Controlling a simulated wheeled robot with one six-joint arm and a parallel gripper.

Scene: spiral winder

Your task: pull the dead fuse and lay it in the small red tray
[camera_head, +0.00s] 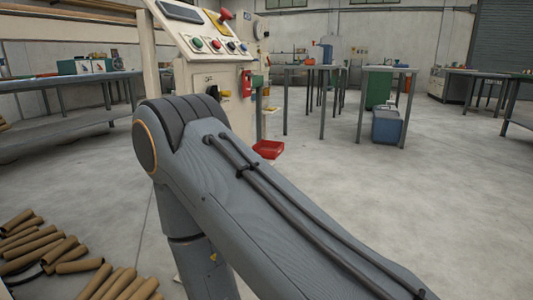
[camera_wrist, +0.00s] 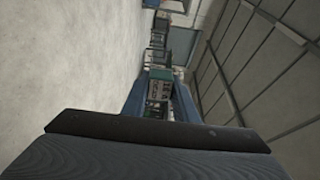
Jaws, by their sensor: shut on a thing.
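The small red tray (camera_head: 268,149) is in the head view, low at the right side of the machine and just past my arm. The part of it that shows looks empty.
A cream machine panel (camera_head: 208,45) with coloured buttons stands behind my arm. Brown cardboard tubes (camera_head: 45,248) lie at lower left. A workbench (camera_head: 70,80) stands at the left. Tables (camera_head: 315,68) and a blue bin (camera_head: 387,128) stand at the back right. Floor is open at the right.

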